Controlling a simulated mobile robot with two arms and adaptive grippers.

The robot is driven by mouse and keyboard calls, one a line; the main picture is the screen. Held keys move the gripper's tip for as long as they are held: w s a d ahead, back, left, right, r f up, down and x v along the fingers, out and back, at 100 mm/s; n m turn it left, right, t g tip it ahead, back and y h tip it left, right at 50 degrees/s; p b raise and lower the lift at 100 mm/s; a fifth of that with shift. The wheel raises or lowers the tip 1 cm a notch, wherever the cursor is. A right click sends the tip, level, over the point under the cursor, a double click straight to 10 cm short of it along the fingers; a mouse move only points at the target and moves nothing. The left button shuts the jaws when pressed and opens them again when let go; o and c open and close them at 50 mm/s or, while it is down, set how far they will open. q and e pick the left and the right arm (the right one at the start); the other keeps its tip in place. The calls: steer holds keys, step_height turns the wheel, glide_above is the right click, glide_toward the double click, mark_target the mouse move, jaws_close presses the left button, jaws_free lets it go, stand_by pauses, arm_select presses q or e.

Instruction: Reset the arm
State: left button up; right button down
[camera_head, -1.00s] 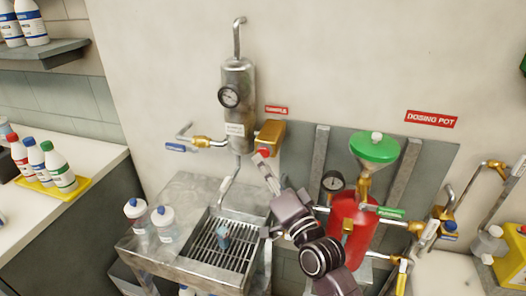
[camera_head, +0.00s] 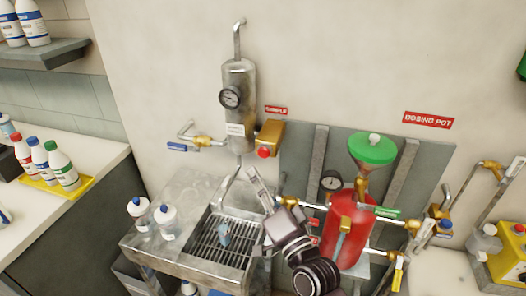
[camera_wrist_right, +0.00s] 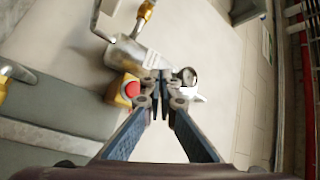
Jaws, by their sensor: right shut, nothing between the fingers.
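My right gripper (camera_head: 256,180) is shut and empty in the head view. It is in front of the wall, below the yellow box with a red button (camera_head: 264,152) and above the right side of the sink with a drain grate (camera_head: 222,240). In the right wrist view its fingertips (camera_wrist_right: 160,82) are together, with the red button (camera_wrist_right: 132,89) just left of them. A steel cylinder with a gauge (camera_head: 238,105) hangs on the wall left of the box. My left gripper is not in view.
A red dosing pot with a green funnel lid (camera_head: 375,149) stands right of my right arm, with valves and pipes around it. A yellow tray (camera_head: 70,190) of bottles lies on the left counter.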

steer(key=shift+f, duration=0.1)
steer(key=s+d+f+n+g+h, duration=0.2)
steer(key=s+d+f+n+g, duration=0.15)
steer(key=s+f, duration=0.5)
steer(key=s+d+f+n+g+h, duration=0.25)
steer(key=s+d+f+g, duration=0.25)
steer(key=f, duration=0.6)
steer(key=s+d+f+n+g+h, duration=0.1)
steer(key=s+d+f+g+h, duration=0.2)
steer(key=s+d, duration=0.45)
steer(key=s+d+f+n+g+h, duration=0.1)
steer(key=s+d+f+g, duration=0.35)
steer(key=s, duration=0.65)
step_height(320, 180, down, 26)
steer(key=s, duration=0.2)
steer(key=s+d+f+g, duration=0.1)
steer(key=s+d+f, duration=0.2)
steer(key=s+f, duration=1.2)
steer(key=shift+s+f+n+g, duration=0.3)
steer(key=shift+s+f+n, duration=0.1)
steer(key=shift+s, duration=0.45)
